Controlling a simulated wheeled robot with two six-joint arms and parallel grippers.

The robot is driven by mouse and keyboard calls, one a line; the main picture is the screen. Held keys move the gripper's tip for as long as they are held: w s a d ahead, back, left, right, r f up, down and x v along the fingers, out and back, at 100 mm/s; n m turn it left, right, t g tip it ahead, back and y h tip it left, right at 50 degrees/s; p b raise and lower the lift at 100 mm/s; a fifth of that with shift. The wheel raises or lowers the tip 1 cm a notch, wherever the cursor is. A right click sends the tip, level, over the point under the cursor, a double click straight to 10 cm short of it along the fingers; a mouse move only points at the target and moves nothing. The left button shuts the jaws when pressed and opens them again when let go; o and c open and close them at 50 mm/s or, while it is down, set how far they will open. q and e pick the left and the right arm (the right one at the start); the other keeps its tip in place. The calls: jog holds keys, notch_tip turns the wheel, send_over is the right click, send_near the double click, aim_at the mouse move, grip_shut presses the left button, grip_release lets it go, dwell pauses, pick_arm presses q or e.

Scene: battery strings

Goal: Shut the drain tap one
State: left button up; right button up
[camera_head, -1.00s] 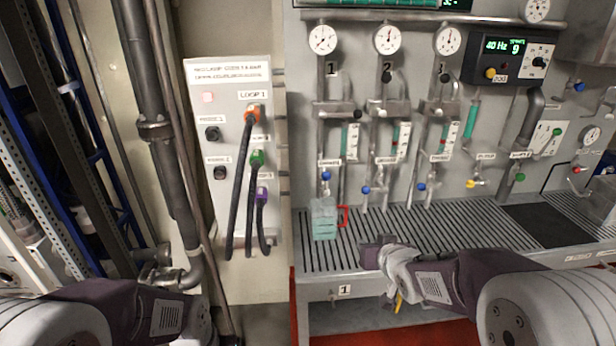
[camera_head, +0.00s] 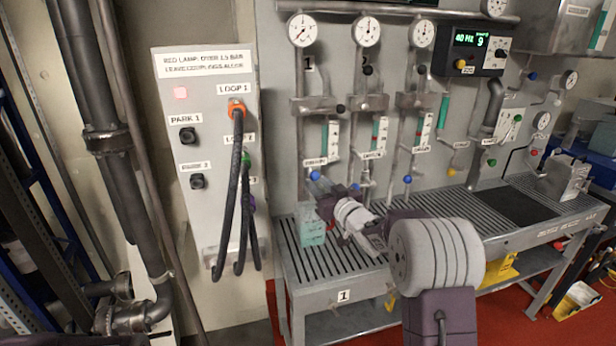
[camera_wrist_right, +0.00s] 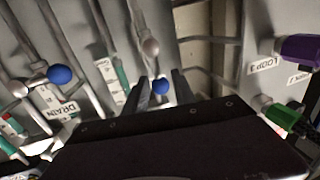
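Drain tap one has a blue knob (camera_head: 315,176) under the first gauge column, above the grated bench. In the right wrist view the blue knob (camera_wrist_right: 160,87) sits between the two dark fingers of my right gripper (camera_wrist_right: 162,88). The fingers are apart, with gaps beside the knob; contact cannot be told. In the head view my right gripper (camera_head: 319,184) reaches up to the left, with its tips at the knob. The tap's lever angle is hard to make out. A clear jug (camera_head: 312,232) with teal liquid stands on the grating below, partly behind my gripper. My left gripper is out of view.
Similar blue-knobbed taps sit to the right, one (camera_head: 407,180) under the third column; another blue knob (camera_wrist_right: 60,74) shows in the wrist view. A panel (camera_head: 165,220) with black hoses hangs left. Its red lamp (camera_head: 180,93) glows.

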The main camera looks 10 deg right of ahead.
aim_at(316, 181)
jog(key=x, duration=0.5)
jog(key=shift+d+p, duration=0.15)
jog(key=shift+p, duration=0.2)
jog(key=shift+w, duration=0.45)
grip_shut()
dwell(0.5)
